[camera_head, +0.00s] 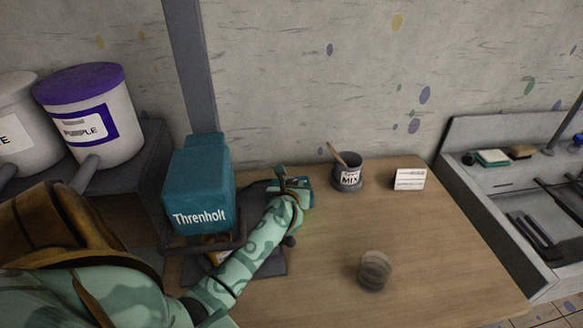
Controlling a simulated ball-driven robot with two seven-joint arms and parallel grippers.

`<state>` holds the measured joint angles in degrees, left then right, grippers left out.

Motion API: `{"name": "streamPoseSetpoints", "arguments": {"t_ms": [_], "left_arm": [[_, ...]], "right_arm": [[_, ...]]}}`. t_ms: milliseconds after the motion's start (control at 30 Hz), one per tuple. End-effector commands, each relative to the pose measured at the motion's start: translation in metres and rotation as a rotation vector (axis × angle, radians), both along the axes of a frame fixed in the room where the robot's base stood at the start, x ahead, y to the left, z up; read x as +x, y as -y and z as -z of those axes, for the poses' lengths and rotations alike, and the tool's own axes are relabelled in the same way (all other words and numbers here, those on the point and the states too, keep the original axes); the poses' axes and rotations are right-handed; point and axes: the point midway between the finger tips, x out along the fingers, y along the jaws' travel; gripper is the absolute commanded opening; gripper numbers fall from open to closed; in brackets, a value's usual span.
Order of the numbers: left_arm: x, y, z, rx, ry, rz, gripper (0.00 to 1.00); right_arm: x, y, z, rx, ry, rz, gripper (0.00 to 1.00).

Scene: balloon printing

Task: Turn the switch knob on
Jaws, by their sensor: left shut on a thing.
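The teal machine (203,180) labelled "Threnholt" stands at the left of the wooden table on a dark base (272,266). My left arm crosses in front of its right side. My left gripper (291,184) is just right of the machine, at the back of its base, and is shut on the switch knob. The fingers and hand hide the knob, so its setting cannot be read. A small dark rounded part (289,241) shows at the base's right edge beside my forearm. My right gripper is out of view.
A grey mix cup (348,179) with a stick and a white card (409,179) stand at the back. A clear glass (374,271) stands at the front. A purple-lidded bucket (91,124) is at left, a grey tray unit (500,180) at right. The table's middle is free.

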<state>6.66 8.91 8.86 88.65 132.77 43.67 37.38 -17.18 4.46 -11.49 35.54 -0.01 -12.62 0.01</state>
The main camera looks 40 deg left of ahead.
Motion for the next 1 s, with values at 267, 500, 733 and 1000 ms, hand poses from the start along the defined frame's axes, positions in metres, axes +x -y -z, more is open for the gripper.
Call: {"name": "streamPoseSetpoints", "arguments": {"t_ms": [267, 500, 733, 1000], "left_arm": [[0.0, -0.001, -0.001, 0.002, 0.001, 0.017, 0.12], [0.0, 0.0, -0.001, 0.002, 0.001, 0.016, 0.41], [0.0, 0.0, 0.0, 0.001, 0.001, 0.015, 0.57], [-0.012, 0.008, -0.007, 0.001, 0.0, 0.017, 0.57]], "right_arm": [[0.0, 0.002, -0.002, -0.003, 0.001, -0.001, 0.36], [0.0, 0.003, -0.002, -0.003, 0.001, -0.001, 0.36], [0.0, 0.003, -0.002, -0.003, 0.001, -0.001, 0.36], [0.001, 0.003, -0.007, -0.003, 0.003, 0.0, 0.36]]}}
